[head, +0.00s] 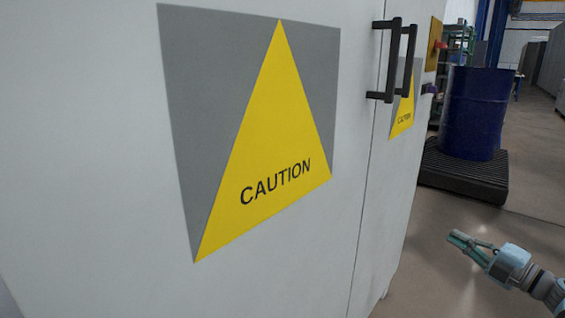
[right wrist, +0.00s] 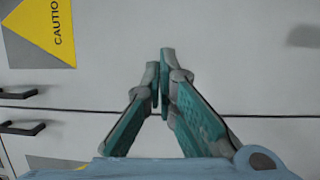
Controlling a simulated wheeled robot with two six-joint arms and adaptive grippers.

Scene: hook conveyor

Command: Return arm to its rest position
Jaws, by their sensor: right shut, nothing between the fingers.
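My right gripper (head: 461,240) shows at the lower right of the head view, its arm coming in from the right edge. Its fingers are together and hold nothing. In the right wrist view the same gripper (right wrist: 160,65) points toward a pale cabinet front, fingertips meeting, with no object between them. In the head view it is to the right of the white cabinet (head: 80,140) and apart from it, above the floor. My left gripper is not in the head view.
The cabinet's closed doors fill the left and middle, with yellow caution signs (head: 265,150) and black handles (head: 391,60). A blue drum (head: 475,112) stands on a dark pallet (head: 465,177) behind. Open brown floor (head: 425,270) lies around my right gripper.

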